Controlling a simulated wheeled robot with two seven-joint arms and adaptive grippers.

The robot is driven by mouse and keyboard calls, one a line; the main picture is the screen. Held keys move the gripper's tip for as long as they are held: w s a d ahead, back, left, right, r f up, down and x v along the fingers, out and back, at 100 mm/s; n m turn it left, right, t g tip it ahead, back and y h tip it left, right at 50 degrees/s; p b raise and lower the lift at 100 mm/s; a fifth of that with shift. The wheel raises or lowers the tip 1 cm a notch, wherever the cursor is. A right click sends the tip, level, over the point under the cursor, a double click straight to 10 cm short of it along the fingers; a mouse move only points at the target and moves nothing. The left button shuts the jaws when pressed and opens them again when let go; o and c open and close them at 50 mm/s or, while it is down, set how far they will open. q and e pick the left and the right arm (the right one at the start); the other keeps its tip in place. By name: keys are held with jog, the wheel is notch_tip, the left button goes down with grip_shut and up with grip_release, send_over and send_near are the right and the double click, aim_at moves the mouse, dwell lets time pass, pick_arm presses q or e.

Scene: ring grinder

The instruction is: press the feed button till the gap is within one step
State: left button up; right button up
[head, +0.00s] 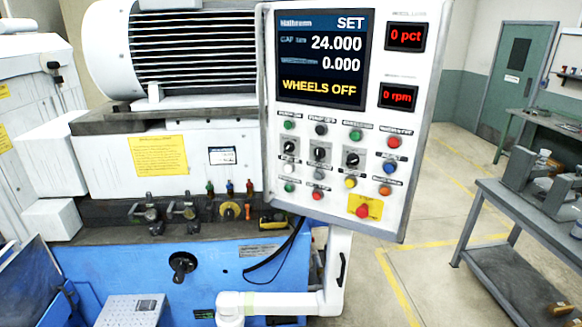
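The control panel (340,110) hangs upright right of centre, facing me. Its screen (321,55) reads SET at the top, a gap line of 24.000, a second line of 0.000 and WHEELS OFF in yellow. Below it are rows of coloured buttons: green (289,125), black (321,129), red (393,142), blue (390,168), yellow (351,182) and orange (385,190) among them. Their labels are too small to read surely, so I cannot tell which is the feed button. Neither of my grippers shows in the head view.
Red displays (405,37) read 0 pct and 0 rpm (398,97). A red emergency stop (362,211) sits on yellow low on the panel. The blue-based grinder (215,265) fills the left. A grey workbench (500,205) stands right, with open floor (435,260) between.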

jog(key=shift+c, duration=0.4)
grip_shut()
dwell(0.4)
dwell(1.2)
